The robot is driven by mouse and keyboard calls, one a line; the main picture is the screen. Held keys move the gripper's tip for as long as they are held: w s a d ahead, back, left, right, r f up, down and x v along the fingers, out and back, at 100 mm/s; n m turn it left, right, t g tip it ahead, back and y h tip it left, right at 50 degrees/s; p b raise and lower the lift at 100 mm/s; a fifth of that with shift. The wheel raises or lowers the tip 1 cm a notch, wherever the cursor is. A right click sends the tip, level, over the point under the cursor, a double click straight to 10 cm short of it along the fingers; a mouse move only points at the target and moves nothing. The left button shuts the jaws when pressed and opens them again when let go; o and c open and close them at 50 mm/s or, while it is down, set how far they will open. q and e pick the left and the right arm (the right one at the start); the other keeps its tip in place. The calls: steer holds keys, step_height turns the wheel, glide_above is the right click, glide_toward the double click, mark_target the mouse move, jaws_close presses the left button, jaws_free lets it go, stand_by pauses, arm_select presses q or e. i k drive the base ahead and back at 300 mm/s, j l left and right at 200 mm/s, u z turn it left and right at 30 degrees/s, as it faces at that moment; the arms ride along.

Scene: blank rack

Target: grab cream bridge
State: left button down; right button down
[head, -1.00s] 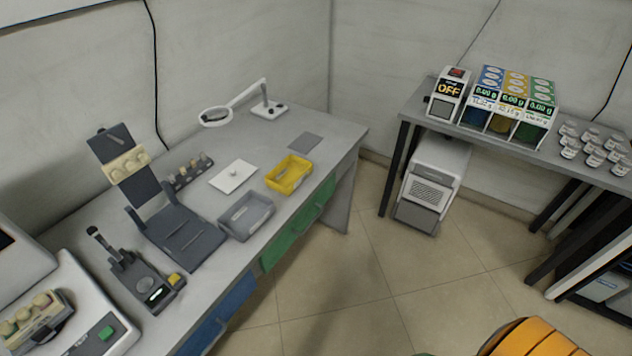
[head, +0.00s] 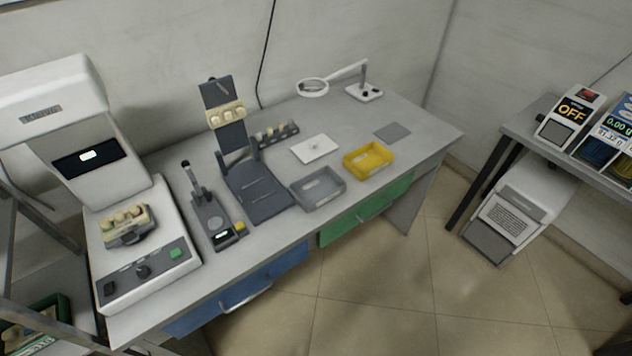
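Two cream pieces are in view, and I cannot tell which one is the cream bridge. One cream block with round knobs (head: 226,114) sits across the upright dark stand (head: 258,190) on the workbench. Another cream piece with several rounded tops (head: 124,222) rests on a dark holder on the bed of the white machine (head: 150,265) at the left. Neither of my grippers is in view.
The grey workbench (head: 420,150) also holds a small dark gauge device (head: 210,215), a grey tray (head: 318,190), a yellow tray (head: 368,160), a white plate (head: 314,149) and a magnifier lamp (head: 313,88). A second table (head: 520,122) stands at right. Floor (head: 400,280) between is clear.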

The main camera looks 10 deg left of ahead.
mark_target(105, 223)
steer(key=u, duration=1.8)
